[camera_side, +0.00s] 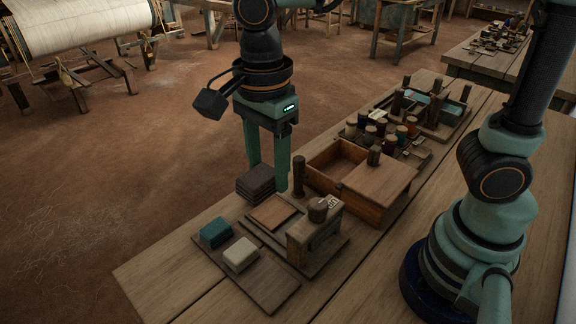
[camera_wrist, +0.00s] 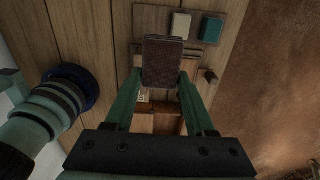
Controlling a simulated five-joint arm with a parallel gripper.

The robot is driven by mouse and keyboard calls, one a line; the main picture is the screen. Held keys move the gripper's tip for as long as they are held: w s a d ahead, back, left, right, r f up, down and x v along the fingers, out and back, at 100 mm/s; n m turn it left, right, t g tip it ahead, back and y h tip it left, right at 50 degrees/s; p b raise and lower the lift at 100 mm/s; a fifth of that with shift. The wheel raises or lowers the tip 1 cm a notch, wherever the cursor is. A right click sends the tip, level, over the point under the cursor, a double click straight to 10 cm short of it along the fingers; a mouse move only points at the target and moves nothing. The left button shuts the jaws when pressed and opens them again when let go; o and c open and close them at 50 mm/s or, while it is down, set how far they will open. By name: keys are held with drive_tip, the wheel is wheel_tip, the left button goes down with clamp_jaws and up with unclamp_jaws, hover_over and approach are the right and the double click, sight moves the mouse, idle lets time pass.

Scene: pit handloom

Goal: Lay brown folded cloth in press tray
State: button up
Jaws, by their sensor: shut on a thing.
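The brown folded cloth (camera_side: 257,183) is a dark, layered stack. My gripper (camera_side: 269,178) is shut on it, with a green finger on either side. In the wrist view the cloth (camera_wrist: 163,62) sits between the fingertips (camera_wrist: 162,75) and hides much of what lies below. The press tray (camera_side: 273,212) is a shallow, reddish-brown square on a wooden base, empty where it shows. In the side view the cloth appears just behind and left of the tray. Its exact height above the tray is hard to tell.
A wooden press block with a round knob (camera_side: 318,210) and a dark post (camera_side: 298,177) stand close to the tray. A teal cloth (camera_side: 215,232) and a cream cloth (camera_side: 240,254) lie on a board in front. A wooden box (camera_side: 375,187) and several spools stand behind, right.

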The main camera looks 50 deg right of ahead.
hover_over(278, 208)
wheel_tip(278, 208, down, 15)
drive_tip(key=shift+s+r, duration=0.1)
drive_tip(key=shift+f, duration=2.2)
drive_tip(key=shift+f, duration=0.15)
drive_tip(key=o, duration=1.3)
